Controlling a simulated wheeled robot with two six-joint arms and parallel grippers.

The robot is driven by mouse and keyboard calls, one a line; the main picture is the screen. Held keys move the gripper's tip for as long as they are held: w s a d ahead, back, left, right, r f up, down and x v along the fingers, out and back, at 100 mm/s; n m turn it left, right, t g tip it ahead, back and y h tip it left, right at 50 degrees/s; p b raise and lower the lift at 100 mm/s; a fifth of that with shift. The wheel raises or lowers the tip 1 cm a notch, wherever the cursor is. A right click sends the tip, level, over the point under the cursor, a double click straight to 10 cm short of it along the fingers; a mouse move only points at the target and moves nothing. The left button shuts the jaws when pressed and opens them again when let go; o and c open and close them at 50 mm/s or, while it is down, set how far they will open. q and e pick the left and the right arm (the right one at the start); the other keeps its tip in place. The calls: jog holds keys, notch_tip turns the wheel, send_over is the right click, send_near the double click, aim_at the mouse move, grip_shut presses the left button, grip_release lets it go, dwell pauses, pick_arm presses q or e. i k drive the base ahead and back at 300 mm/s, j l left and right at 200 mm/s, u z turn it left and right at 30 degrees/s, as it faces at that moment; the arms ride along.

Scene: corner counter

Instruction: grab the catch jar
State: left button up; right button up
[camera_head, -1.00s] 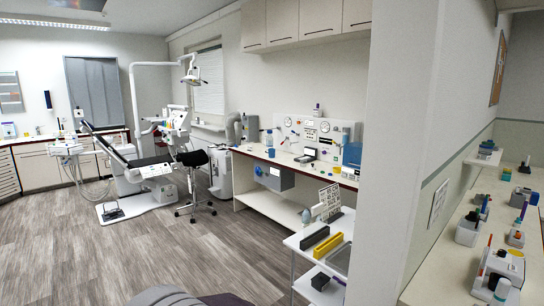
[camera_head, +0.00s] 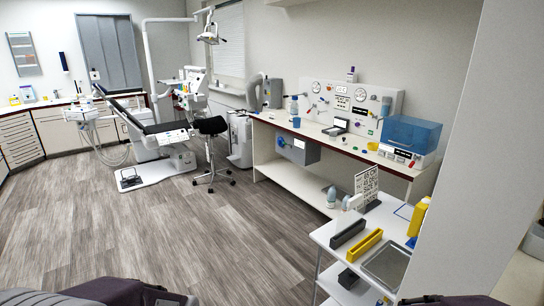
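I cannot single out the catch jar for certain. A small clear-blue jar-like container (camera_head: 294,106) shows at the left end of the long counter (camera_head: 275,118), by the wall panel, with a blue piece (camera_head: 296,122) just below it. Parts of my two arms show at the bottom edge, left and right. Neither gripper's fingers can be seen, and nothing is visibly held.
A white trolley (camera_head: 322,234) with black and yellow trays and a metal tray stands before the counter. A blue-covered box (camera_head: 411,132) sits at the counter's right. A white wall (camera_head: 478,150) blocks the right. A dental chair and stool (camera_head: 209,126) stand left; the floor between is open.

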aim_at(297, 121)
jog(key=i+j+u, duration=0.25)
jog(key=i+u, duration=0.2)
jog(key=i, duration=0.15)
jog(key=i+u, duration=0.45)
jog(key=i, duration=0.2)
jog(key=i+z, duration=0.15)
jog(key=i, duration=0.35)
jog(key=i+z, duration=0.2)
jog(key=i, duration=0.3)
jog(key=i+z, duration=0.15)
jog(key=i, duration=0.4)
jog(key=i+j+z, duration=0.2)
jog(key=i, duration=0.3)
jog(key=i+j+z, duration=0.15)
jog(key=i, duration=0.3)
jog(key=i+l+z, duration=0.15)
jog(key=i+z, duration=0.15)
jog(key=i, duration=0.8)
jog(key=i+j+z, duration=0.1)
jog(key=i+z, duration=0.15)
jog(key=i, duration=0.9)
